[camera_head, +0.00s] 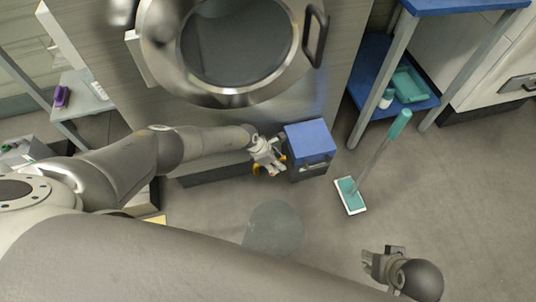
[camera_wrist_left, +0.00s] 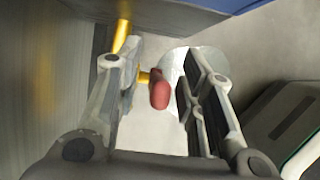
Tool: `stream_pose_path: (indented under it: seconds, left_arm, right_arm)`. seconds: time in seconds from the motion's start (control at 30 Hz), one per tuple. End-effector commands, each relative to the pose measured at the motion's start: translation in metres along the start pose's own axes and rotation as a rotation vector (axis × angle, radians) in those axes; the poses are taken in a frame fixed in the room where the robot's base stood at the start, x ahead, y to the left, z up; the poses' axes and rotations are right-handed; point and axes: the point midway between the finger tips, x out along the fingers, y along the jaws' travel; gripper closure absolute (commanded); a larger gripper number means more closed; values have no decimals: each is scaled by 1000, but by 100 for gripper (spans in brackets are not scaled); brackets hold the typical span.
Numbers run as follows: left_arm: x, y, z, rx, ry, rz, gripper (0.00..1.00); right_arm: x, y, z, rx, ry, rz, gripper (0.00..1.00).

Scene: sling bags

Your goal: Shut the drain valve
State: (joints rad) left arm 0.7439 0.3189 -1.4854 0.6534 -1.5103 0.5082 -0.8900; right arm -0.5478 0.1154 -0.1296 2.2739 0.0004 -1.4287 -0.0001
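The drain valve shows in the left wrist view as a red handle (camera_wrist_left: 159,92) on a yellow stem, with a yellow pipe (camera_wrist_left: 122,35) behind it. In the head view only a bit of yellow pipe (camera_head: 257,169) shows beside my left gripper (camera_head: 270,160), which hides most of the valve. In the left wrist view my left gripper (camera_wrist_left: 156,88) is open, one finger on each side of the red handle, with gaps visible. I cannot tell the handle's exact depth between the fingers. My right gripper (camera_head: 373,264) is low at the right, away from the valve; its fingers are unclear.
A large machine with a round door (camera_head: 240,45) stands behind the valve. A blue-topped box (camera_head: 309,140) is close right of my left gripper. A teal mop (camera_head: 350,194) stands farther right, near a blue shelf table (camera_head: 375,60). A round wet-looking patch (camera_head: 273,228) lies on open floor.

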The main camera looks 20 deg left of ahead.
Motion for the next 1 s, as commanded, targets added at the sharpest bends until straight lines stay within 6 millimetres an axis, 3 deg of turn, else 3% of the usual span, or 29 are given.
stream_pose_path:
  seconds: [1.0]
  left_arm:
    - [-110,0,0,0,-1,0,64]
  right_arm:
    - [0,0,1,0,-2,1,60]
